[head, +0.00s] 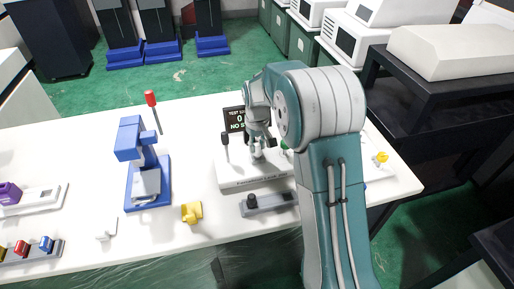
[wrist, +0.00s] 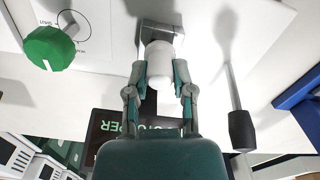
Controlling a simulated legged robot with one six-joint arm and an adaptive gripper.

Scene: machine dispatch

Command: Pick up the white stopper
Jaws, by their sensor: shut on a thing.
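The white stopper (wrist: 160,58) is between the two fingertips of my gripper (wrist: 160,72) in the wrist view. The fingers press on it from both sides. Its far end meets a grey metal block (wrist: 161,31) on the white test station; I cannot tell whether it is seated there or only close in front of it. In the head view my gripper (head: 257,150) is over the test station (head: 238,182), and the stopper is too small and covered to make out clearly.
The station has a dark display (head: 234,119), a green knob (wrist: 50,48) and a black-handled lever (wrist: 242,130). A blue press (head: 140,165) with a red-tipped lever stands to the left. A yellow part (head: 192,212) and a grey block (head: 266,204) lie in front.

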